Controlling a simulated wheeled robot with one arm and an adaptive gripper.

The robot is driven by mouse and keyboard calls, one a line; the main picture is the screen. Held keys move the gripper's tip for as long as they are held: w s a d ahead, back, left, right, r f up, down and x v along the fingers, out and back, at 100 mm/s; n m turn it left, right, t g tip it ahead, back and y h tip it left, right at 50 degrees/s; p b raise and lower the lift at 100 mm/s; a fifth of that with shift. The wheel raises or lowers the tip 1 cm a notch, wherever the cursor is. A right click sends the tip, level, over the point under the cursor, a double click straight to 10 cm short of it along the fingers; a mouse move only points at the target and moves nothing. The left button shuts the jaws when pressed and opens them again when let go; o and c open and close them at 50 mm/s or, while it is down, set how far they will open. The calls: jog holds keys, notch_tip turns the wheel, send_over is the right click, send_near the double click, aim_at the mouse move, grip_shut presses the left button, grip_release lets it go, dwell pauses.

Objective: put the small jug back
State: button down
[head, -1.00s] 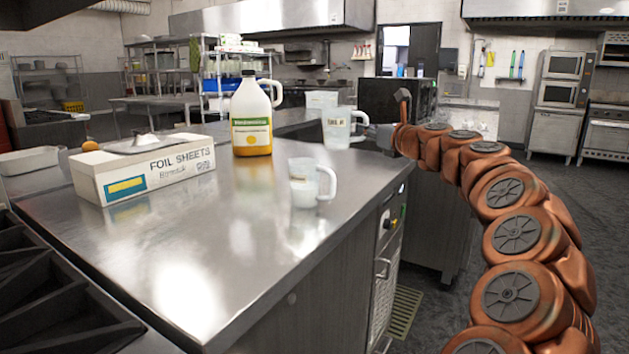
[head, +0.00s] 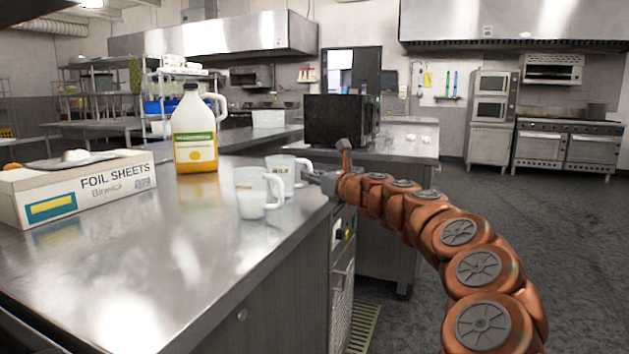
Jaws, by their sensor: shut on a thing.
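A small clear jug with a MILK label (head: 283,170) is at the right edge of the steel counter. My gripper (head: 312,177) is at its right side and shut on its handle; the fingers are small and partly hidden. The jug looks upright, and its lower part is partly covered by a nearer jug. I cannot tell whether its base touches the counter. The nearer clear jug (head: 250,196) stands upright on the counter just in front and to the left, with white contents low in it and its handle to the right.
On the counter (head: 170,262) stand a white bottle with yellow contents (head: 194,130) and a foil sheets box (head: 85,190) with a metal lid on top. The front of the counter is clear. A dark oven (head: 340,120) and a white container (head: 268,118) stand on counters behind.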

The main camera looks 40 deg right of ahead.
jog(key=c, duration=1.2)
grip_release()
jog(key=shift+s+r, duration=0.1)
jog(key=shift+s+d, duration=0.1)
jog(key=shift+s, duration=0.25)
jog(key=shift+s+d+p, duration=0.15)
jog(key=shift+s+p, duration=0.5)
jog(key=shift+s, duration=2.15)
jog(key=shift+s+d+p, duration=0.1)
jog(key=shift+s+p, duration=0.55)
jog(key=shift+s, duration=2.15)
